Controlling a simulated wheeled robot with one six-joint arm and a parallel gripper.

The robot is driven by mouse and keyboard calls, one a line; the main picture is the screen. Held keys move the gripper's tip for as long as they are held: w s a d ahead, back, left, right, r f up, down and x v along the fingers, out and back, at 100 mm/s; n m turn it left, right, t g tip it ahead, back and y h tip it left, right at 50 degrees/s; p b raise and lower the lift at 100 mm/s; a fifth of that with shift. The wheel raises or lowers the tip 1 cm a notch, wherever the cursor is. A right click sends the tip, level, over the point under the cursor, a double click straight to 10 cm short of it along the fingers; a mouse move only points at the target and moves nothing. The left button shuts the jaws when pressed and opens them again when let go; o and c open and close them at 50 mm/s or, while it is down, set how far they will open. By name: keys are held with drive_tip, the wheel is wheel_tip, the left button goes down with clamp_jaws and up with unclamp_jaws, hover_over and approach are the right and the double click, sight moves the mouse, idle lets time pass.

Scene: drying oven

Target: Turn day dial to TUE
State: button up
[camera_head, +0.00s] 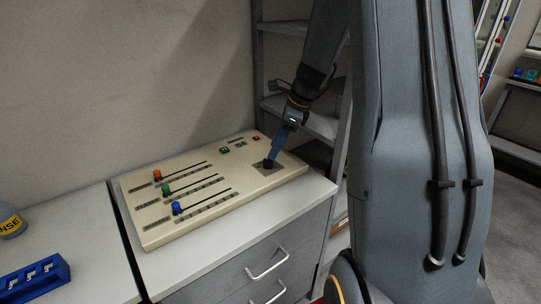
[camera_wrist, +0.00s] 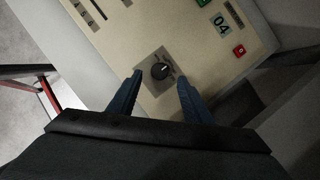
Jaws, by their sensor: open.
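The day dial (camera_wrist: 160,71) is a round black knob with a light pointer mark, on a grey square plate on the beige control panel (camera_head: 152,210). My gripper (camera_wrist: 158,84) is open, with its two blue fingers on either side of the dial in the wrist view. I cannot tell whether they touch it. In the head view my gripper (camera_head: 269,163) points down at the panel's right end, and its fingers mostly hide the dial. The day labels around the dial are too small to read.
The panel has three sliders with orange (camera_head: 157,175), green (camera_head: 166,190) and blue (camera_head: 176,208) knobs. A green display (camera_wrist: 220,24) and a red button (camera_wrist: 239,50) are near the dial. The panel lies on a white-topped drawer cabinet (camera_head: 300,205). A blue rack (camera_head: 35,277) stands at left.

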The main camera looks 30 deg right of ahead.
sight(268, 163)
drive_tip(key=shift+p+x, duration=0.3)
drive_tip(key=shift+x, duration=2.1)
drive_tip(key=shift+s, duration=0.1)
drive_tip(key=c, duration=1.1)
